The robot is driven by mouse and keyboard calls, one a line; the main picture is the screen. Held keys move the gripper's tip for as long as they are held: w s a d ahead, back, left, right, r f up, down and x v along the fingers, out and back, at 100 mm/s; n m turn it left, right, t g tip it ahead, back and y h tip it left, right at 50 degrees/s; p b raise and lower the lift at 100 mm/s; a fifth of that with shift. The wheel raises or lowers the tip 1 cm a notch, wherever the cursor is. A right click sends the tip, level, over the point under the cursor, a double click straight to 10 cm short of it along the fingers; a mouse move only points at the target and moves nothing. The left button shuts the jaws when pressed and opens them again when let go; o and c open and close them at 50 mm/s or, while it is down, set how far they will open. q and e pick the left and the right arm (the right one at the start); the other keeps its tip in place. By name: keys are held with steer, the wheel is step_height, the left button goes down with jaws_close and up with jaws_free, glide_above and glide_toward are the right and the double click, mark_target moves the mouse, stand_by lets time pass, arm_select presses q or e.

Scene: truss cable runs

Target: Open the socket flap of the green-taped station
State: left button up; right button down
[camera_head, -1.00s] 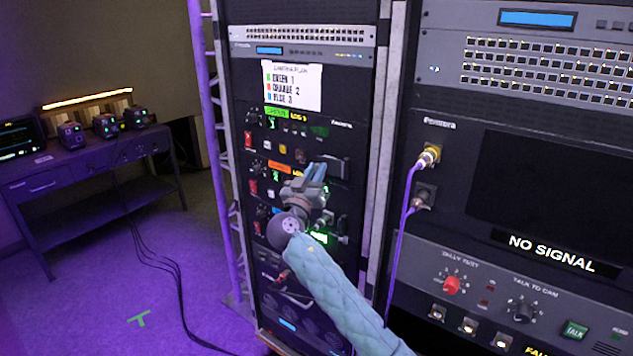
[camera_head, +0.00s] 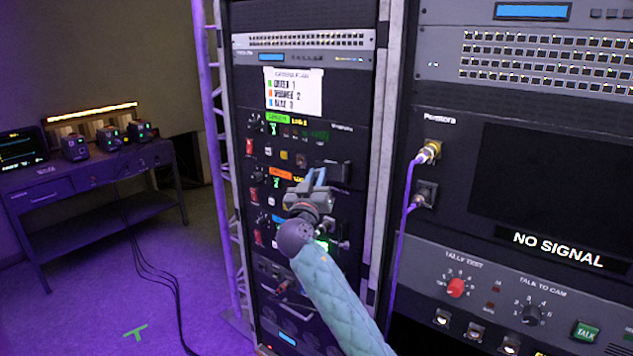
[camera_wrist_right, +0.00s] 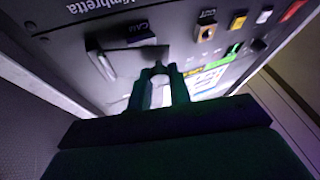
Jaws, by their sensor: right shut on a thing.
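The green-taped station is the upper of the taped rows in the middle rack, with its green tape (camera_head: 278,119) at top left; the tape also shows in the right wrist view (camera_wrist_right: 236,50). Its dark socket flap (camera_head: 340,171) is at the row's lower right. In the right wrist view the grey flap (camera_wrist_right: 122,64) lies by the CAM label, seen upside down. My right gripper (camera_head: 318,176) is at the flap, its fingers (camera_wrist_right: 158,80) closed together on its edge. The fingers hide part of it, so I cannot tell how far it stands open. My left gripper is out of view.
Orange tape (camera_head: 283,173) marks the row below. A white plan card (camera_head: 293,91) hangs above. A right-hand rack has a purple cable (camera_head: 405,220) plugged in and a NO SIGNAL screen (camera_head: 550,190).

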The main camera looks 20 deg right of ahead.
steer(key=shift+s+n+t+y+b, duration=0.35)
steer(key=shift+n+t+y+b, duration=0.2)
steer(key=shift+y, duration=0.45)
steer(key=shift+s+n+t+y, duration=0.25)
steer(key=shift+n+y, duration=0.1)
steer(key=shift+y, duration=0.25)
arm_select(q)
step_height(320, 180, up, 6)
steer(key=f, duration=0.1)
arm_select(e)
steer(key=shift+s+n+t+y, duration=0.3)
steer(key=shift+n+y, duration=0.2)
steer(key=shift+y, duration=0.4)
arm_select(q)
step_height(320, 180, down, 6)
steer(key=p, duration=0.1)
steer(key=shift+p, duration=0.3)
arm_select(e)
steer(key=shift+s+d+n+t+y, duration=0.2)
steer(key=shift+n+y, duration=0.25)
steer(key=shift+y, duration=0.45)
steer(key=shift+s+a+n+t+y, duration=0.1)
steer(key=shift+s+n+y, duration=0.35)
steer(key=shift+y, duration=0.45)
steer(key=shift+s+d+n+t+y, duration=0.15)
steer(key=shift+n+y, duration=0.35)
steer(key=shift+y, duration=0.4)
